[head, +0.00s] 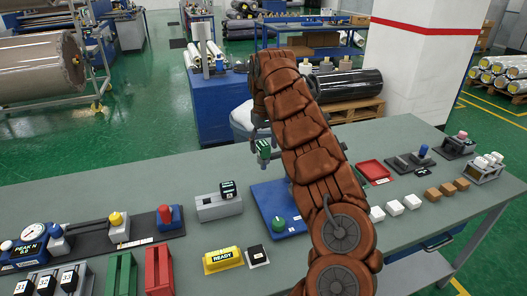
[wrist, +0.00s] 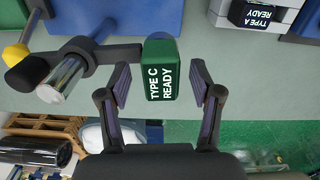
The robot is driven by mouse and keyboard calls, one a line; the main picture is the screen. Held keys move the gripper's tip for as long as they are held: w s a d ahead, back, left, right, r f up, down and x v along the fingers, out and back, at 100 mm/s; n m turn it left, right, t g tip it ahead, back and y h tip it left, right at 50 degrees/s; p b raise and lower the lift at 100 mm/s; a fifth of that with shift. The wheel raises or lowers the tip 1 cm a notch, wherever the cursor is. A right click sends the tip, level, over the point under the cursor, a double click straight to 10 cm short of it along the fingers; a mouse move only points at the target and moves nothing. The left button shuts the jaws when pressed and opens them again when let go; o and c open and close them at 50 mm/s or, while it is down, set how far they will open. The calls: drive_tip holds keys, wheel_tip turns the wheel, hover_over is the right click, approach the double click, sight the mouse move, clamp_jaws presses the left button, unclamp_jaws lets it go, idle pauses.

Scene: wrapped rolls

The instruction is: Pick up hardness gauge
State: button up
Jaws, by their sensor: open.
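A green block-shaped gauge (wrist: 161,80) labelled "TYPE C READY" sits between the two fingers of my gripper (wrist: 160,88) in the wrist view. The fingers are open, with a visible gap on each side of it. In the head view the green gauge (head: 263,147) shows just left of my arm, which hides most of my gripper. A second, dark gauge (wrist: 256,14) labelled "TYPE A READY" is at the top right of the wrist view. In the head view this dark gauge (head: 228,187) rests on a light grey block (head: 212,207).
Beside the green gauge, a black arm with a silver cylinder (wrist: 62,80) stands close to the left finger. A blue plate with a green knob (head: 279,222) lies below my arm. A red tray (head: 373,171) and several small blocks lie to the right. The rear-left tabletop is clear.

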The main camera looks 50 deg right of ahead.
clamp_jaws()
idle(0.7)
